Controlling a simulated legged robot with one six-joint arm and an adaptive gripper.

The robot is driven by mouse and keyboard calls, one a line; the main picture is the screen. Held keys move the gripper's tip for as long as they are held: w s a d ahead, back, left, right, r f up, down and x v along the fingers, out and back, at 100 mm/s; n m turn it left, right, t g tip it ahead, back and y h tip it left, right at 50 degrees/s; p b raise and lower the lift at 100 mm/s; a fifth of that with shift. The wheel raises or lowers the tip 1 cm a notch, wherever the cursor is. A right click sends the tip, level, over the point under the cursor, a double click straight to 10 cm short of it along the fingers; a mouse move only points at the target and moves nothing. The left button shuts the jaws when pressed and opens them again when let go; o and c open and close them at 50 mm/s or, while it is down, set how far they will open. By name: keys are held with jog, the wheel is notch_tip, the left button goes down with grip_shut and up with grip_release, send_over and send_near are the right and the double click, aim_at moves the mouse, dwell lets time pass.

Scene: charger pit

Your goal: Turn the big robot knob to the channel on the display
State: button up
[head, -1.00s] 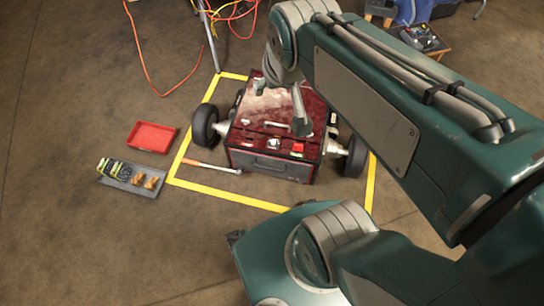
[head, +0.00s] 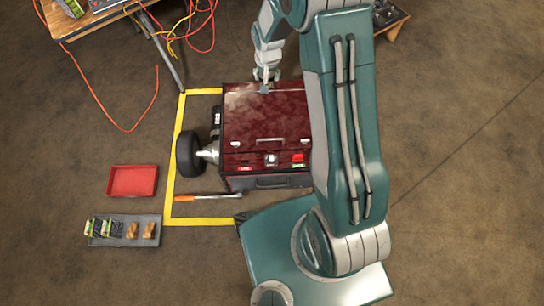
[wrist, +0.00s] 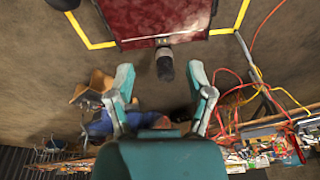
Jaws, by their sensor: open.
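The big robot (head: 265,115) is a dark red box on wheels inside a yellow floor outline. A pale knob-like part (head: 270,159) sits on its near edge strip, with a bright red part (head: 298,158) to its right.
A red tray (head: 133,181) and a grey tray (head: 112,241) with small items lie on the left floor. An orange-handled bar (head: 208,197) lies by the robot's near left corner. A wooden table (head: 75,20) with hanging cables stands at upper left.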

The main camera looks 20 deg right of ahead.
notch_tip(320, 180, down, 17)
jog(key=a+m+g, duration=0.1)
jog(key=m+g, duration=0.1)
send_over(271, 158)
notch_tip(271, 158, down, 19)
notch_tip(271, 158, down, 10)
jog(key=shift+f, duration=0.25)
jog(key=shift+s, duration=0.1)
grip_shut()
